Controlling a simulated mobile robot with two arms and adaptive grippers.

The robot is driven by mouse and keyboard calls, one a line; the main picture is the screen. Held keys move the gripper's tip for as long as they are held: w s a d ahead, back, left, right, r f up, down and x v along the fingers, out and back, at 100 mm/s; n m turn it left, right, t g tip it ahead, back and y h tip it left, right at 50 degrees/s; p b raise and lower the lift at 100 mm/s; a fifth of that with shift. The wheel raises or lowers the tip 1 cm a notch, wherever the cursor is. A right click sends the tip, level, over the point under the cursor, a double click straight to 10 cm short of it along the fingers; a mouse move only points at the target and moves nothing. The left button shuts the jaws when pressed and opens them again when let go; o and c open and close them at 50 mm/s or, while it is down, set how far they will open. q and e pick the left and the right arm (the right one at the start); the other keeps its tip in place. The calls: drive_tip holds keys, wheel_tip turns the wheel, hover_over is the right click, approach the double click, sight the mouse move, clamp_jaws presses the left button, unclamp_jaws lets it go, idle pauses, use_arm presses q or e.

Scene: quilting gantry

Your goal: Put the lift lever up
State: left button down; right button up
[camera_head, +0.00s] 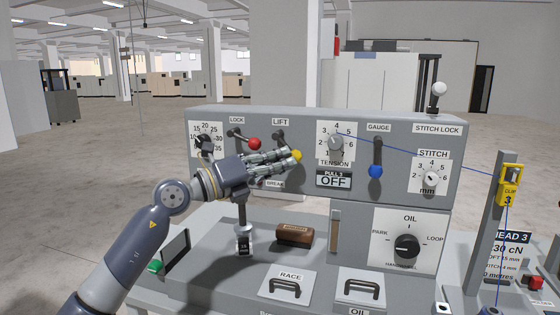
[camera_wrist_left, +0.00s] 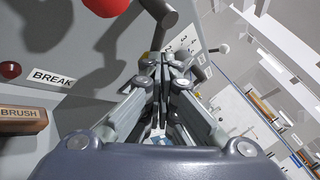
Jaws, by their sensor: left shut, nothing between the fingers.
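The lift lever (camera_head: 281,137) is under the LIFT label on the grey panel. Its arm slants down to the right, ending in a yellow knob (camera_head: 297,156). My left gripper (camera_head: 294,157) is shut and empty, its fingertips right by the yellow knob. I cannot tell whether they touch it. In the left wrist view, the shut fingers (camera_wrist_left: 161,62) point at the panel, with a dark grey lever arm (camera_wrist_left: 166,28) just beyond them. The yellow knob is mostly hidden there. My right gripper is not in view.
The lock lever with a red knob (camera_head: 254,144) is just left of the lift lever. The tension dial (camera_head: 336,143) and the gauge lever's blue knob (camera_head: 375,171) are to the right. A brown brush (camera_head: 295,235) lies below. A thread runs across the right side.

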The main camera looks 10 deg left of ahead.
use_arm(q)
drive_tip(key=shift+d+r+n, duration=0.1)
drive_tip(key=shift+d+n, duration=0.1)
drive_tip(key=shift+n, duration=0.1)
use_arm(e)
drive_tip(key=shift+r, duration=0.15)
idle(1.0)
